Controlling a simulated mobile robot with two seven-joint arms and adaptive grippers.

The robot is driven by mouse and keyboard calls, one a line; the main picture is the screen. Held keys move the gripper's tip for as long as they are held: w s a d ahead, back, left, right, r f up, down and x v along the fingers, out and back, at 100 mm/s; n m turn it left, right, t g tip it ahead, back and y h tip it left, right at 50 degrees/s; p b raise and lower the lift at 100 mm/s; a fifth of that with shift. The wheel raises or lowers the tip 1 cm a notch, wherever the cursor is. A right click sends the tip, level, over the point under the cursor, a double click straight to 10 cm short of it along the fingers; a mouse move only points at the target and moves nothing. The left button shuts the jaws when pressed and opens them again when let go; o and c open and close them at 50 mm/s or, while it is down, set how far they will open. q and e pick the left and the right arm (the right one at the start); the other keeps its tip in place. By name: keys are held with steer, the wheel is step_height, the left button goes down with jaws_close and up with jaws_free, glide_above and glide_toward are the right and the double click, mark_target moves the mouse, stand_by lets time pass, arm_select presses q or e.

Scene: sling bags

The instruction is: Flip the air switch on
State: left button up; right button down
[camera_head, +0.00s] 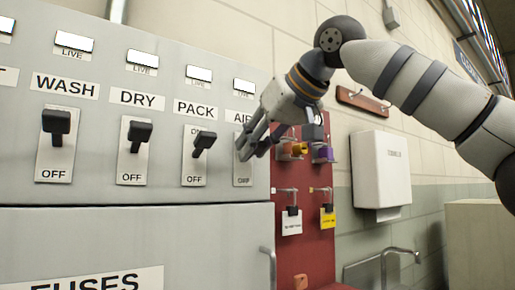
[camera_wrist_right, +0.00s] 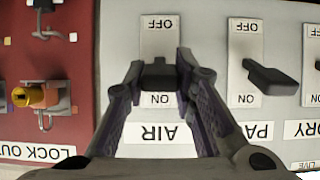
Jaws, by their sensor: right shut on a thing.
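The AIR switch plate (camera_head: 243,172) is the rightmost of the row on the grey panel. My right gripper (camera_head: 254,146) is at this switch and covers its lever in the head view. In the right wrist view, which is upside down, the black AIR lever (camera_wrist_right: 158,76) sits between the fingertips of my right gripper (camera_wrist_right: 160,68), which are closed on its sides. The lever is near the middle of the plate, with OFF and ON labels beyond it. Its exact tilt is hard to tell. My left gripper is not in view.
The PACK switch (camera_head: 204,142) is close on the left, then the DRY (camera_head: 140,134) and WASH (camera_head: 56,124) switches. A red lockout board (camera_head: 308,240) with hanging padlocks and tags stands just right of the panel. A white dispenser (camera_head: 381,170) is farther right.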

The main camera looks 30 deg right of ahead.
steer(key=shift+w+g, duration=0.15)
steer(key=shift+g, duration=0.35)
steer(key=c, duration=1.3)
jaws_free()
steer(key=v, duration=1.2)
steer(key=shift+a, duration=0.1)
